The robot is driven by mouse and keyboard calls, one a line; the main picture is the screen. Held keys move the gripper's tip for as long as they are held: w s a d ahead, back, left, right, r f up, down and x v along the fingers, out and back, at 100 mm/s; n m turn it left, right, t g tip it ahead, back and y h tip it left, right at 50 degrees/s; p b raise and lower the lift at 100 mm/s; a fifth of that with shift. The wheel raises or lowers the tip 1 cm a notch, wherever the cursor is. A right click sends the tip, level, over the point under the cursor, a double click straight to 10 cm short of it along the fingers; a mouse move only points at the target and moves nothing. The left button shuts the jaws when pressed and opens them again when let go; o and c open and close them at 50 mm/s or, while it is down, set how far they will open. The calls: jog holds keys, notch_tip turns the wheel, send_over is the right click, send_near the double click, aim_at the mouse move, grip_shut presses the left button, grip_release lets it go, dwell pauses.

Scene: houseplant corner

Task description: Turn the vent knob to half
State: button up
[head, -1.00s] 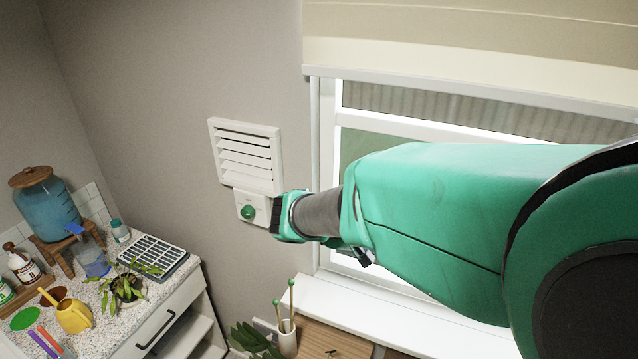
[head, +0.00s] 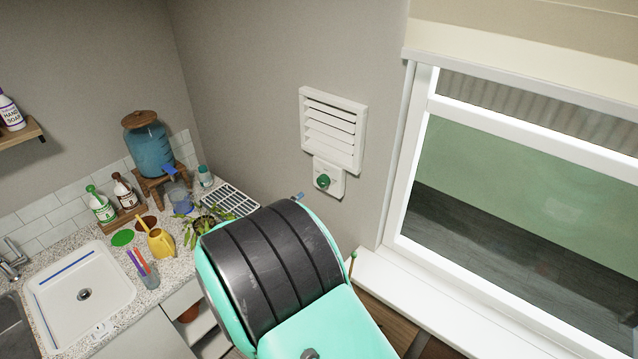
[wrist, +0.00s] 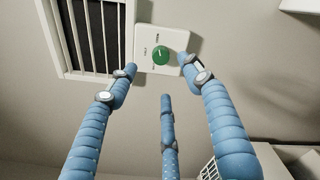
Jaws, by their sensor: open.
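The green vent knob (head: 323,181) sits on a small white plate (head: 330,167) under the white louvred vent (head: 333,130) on the wall. In the wrist view the knob (wrist: 160,55) shows a pale pointer line, with small labels around it that I cannot read for sure. My gripper (wrist: 157,73) has three blue fingers spread apart and empty. The two outer fingertips lie to either side of the knob in the picture, and the third is below it; I cannot tell that any touches. In the head view my arm hides nearly all of the gripper; the knob is clear of it.
A window (head: 520,190) with a white sill (head: 440,300) is right of the vent. At left a speckled counter holds a blue drink dispenser (head: 150,150), a yellow watering can (head: 160,242), bottles and a plant. The wall around the knob is bare.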

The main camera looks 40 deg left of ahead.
aim_at(321, 183)
jog(key=shift+s+a+f+y, duration=0.15)
jog(key=shift+s+a+y, duration=0.15)
jog(key=shift+s+a, duration=0.15)
jog(key=shift+w, duration=0.25)
jog(key=w, duration=0.4)
jog(key=w+p, duration=0.1)
jog(key=w, duration=0.8)
jog(key=shift+w+a, duration=0.25)
jog(key=shift+a, duration=0.15)
jog(key=c, duration=1.1)
